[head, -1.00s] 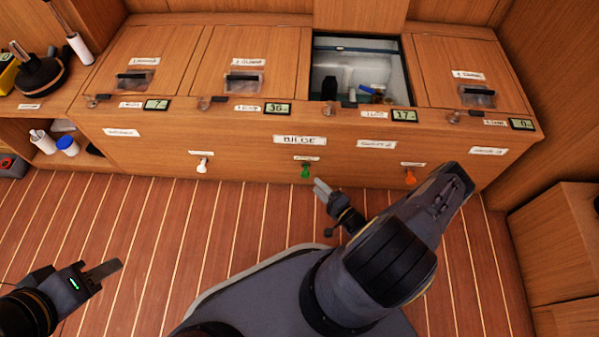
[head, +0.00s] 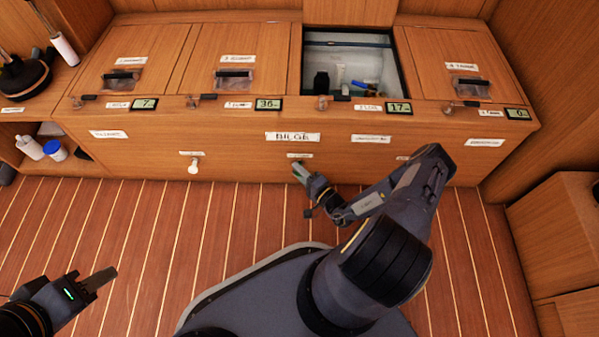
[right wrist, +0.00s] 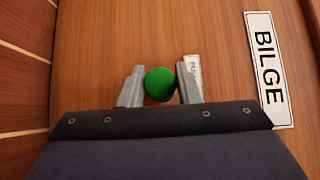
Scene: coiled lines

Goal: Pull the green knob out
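The green knob (right wrist: 159,83) sits on the wooden front panel and shows as a round green ball in the right wrist view. My right gripper (right wrist: 162,88) has one finger on each side of it, open around it, with narrow gaps seeming to remain. In the head view my right gripper (head: 298,170) is at the panel below the BILGE label (head: 292,137) and mostly hides the knob. My left gripper (head: 105,278) hangs low at the left over the floor, away from the panel; its finger gap cannot be made out.
A white knob (head: 194,166) is on the panel to the left. My right arm covers the orange knob's place. Above, an open bin (head: 346,44) holds small items, between lidded bins. Bottles (head: 55,150) stand in a left shelf. The striped floor (head: 140,220) is clear.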

